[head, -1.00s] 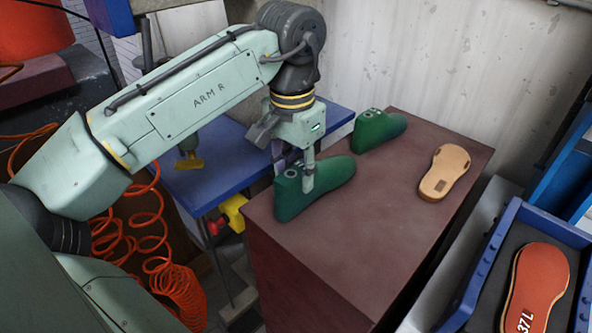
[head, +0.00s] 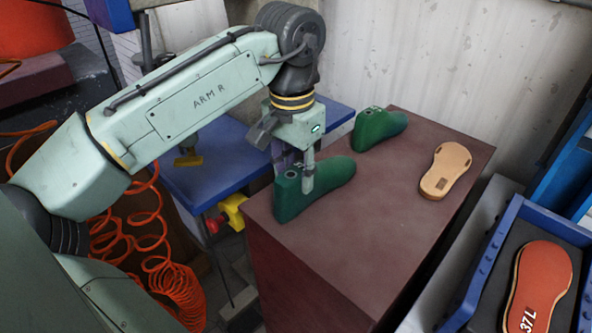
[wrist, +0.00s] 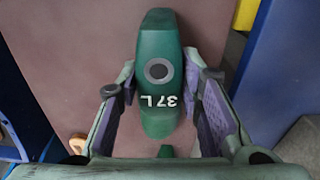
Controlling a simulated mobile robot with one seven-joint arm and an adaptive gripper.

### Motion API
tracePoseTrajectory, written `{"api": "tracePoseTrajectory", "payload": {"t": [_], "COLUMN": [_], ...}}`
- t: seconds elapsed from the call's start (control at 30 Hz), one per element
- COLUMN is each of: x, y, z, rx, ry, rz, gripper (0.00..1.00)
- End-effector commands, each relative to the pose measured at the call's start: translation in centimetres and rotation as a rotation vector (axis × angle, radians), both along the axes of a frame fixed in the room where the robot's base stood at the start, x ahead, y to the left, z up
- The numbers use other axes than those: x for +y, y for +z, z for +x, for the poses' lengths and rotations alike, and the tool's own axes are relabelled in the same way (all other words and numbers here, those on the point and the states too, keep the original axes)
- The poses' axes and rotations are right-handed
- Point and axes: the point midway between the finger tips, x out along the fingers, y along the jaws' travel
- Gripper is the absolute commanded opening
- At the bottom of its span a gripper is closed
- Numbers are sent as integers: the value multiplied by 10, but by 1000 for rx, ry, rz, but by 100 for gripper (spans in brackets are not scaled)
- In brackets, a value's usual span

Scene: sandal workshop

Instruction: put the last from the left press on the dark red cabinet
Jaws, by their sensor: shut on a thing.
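A green last (head: 328,181) is at the left edge of the dark red cabinet (head: 370,230), its sole at the cabinet top and apparently resting on it. In the wrist view the same last (wrist: 160,105) carries the white mark 37 L and a grey ring. My gripper (head: 298,180) points down over its heel end. The purple-padded fingers lie on both sides of the last and are shut on it. The blue plate (head: 215,165), seemingly of the left press, stands behind left of the cabinet and is empty where visible.
A second green last (head: 380,128) stands at the cabinet's back edge, and a tan insole (head: 443,171) lies to its right. A blue tray (head: 477,268) with a red 37L sole (head: 540,285) is at the right. Orange coiled hoses (head: 170,280) hang at the left. The cabinet's front top is clear.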

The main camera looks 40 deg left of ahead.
Motion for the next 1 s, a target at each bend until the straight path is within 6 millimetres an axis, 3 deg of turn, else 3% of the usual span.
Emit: {"api": "tracePoseTrajectory", "payload": {"t": [1.0], "x": [0], "y": [-4], "z": [-1], "rx": [-1], "ry": [0], "rz": [1], "gripper": [5]}}
